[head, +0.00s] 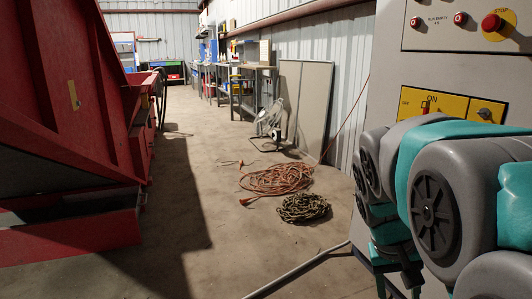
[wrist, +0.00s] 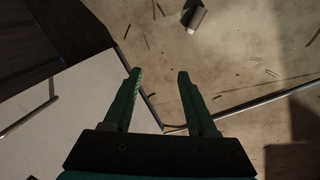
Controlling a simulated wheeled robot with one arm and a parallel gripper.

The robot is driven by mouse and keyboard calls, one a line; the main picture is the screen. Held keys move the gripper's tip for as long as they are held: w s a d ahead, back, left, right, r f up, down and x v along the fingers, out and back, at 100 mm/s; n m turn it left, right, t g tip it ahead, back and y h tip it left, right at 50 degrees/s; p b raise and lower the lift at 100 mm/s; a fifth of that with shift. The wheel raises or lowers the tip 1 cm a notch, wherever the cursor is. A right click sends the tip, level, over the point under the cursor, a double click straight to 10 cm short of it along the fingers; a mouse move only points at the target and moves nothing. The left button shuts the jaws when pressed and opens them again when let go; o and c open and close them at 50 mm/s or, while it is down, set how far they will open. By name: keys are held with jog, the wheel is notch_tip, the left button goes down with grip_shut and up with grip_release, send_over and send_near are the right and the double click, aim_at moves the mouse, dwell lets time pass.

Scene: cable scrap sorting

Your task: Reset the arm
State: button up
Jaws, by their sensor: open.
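My gripper (wrist: 158,88) shows in the wrist view with its two green fingers apart and nothing between them. It is over the floor (wrist: 240,60), with a pale flat panel (wrist: 70,110) below and to the left. In the head view my grey and teal arm is folded at the right, in front of a grey control cabinet (head: 450,70). The fingertips cannot be made out in the head view.
A red machine (head: 60,90) fills the left. Orange cable (head: 275,180) and a dark coil (head: 303,207) lie on the floor. Workbenches (head: 245,70) line the right wall. A metal pipe (head: 300,268) lies near the cabinet. A small cylinder (wrist: 195,18) and scraps lie below the gripper.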

jog(key=s+a+f+n+g+y, duration=0.1)
jog(key=s+a+f+y, duration=0.1)
jog(key=s+a+f, duration=0.5)
jog(key=s+a+f+n+g+y, duration=0.1)
jog(key=s+a+f, duration=0.15)
jog(key=s, duration=0.85)
notch_tip(320, 180, up, 14)
jog(key=p, duration=1.3)
jog(key=shift+f, duration=0.2)
jog(key=shift+o, duration=0.2)
